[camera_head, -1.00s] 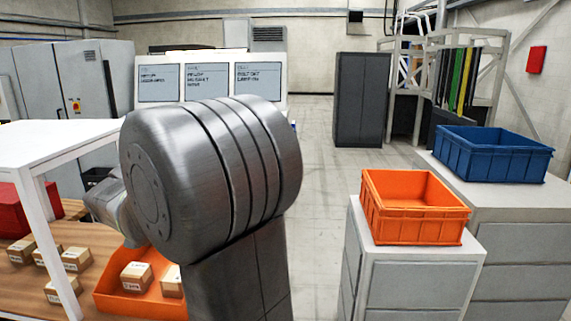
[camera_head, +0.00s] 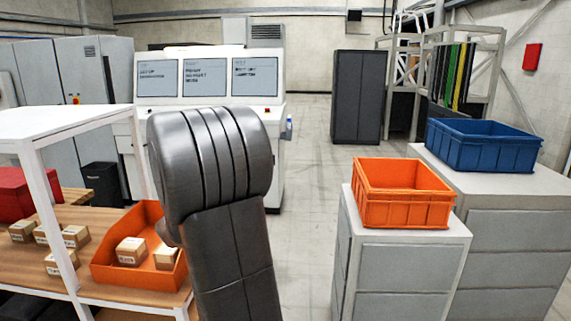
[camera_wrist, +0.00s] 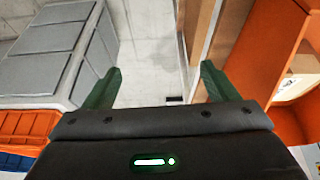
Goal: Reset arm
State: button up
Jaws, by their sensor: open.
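My gripper (camera_wrist: 158,88) shows in the wrist view with two green fingers spread wide apart. Nothing is between them but the pale floor below. In the head view my grey arm stands in the middle of the picture, and the gripper itself is hidden behind it. An orange open-front bin (camera_head: 140,266) with two small cartons (camera_head: 131,250) in it sits on the wooden shelf, left of my arm. In the wrist view an orange wall (camera_wrist: 268,62) is close on the right of the fingers, not touching them.
An orange crate (camera_head: 404,208) and a blue crate (camera_head: 482,155) stand on grey cabinets (camera_head: 404,266) at right. A white-framed shelf (camera_head: 55,190) holds several cartons and a red box (camera_head: 15,194) at left. A white console (camera_head: 208,116) stands behind. Floor between is clear.

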jog(key=w+d+f+b, duration=0.1)
jog(key=d+f+b, duration=0.1)
jog(key=d+f, duration=0.3)
jog(key=x, duration=0.2)
jog(key=shift+f, duration=0.4)
jog(key=shift+d, duration=0.2)
